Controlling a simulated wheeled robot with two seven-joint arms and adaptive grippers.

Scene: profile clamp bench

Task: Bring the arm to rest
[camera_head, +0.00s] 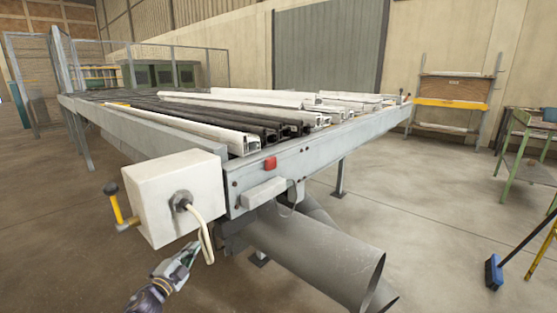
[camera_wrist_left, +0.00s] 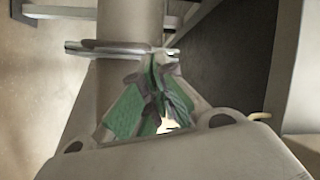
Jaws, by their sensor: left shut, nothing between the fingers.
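My left gripper (camera_head: 188,254) is low in the head view, in front of the bench and below its white control box (camera_head: 177,196). Its fingers are shut and empty. In the left wrist view the closed fingers (camera_wrist_left: 156,82) with green parts show in the middle, in front of a grey pipe (camera_wrist_left: 130,22). My right gripper is not in view.
The clamp bench (camera_head: 300,165) carries several white and dark profiles (camera_head: 235,138). A large grey pipe (camera_head: 310,250) lies under the bench. Floor at right is mostly free.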

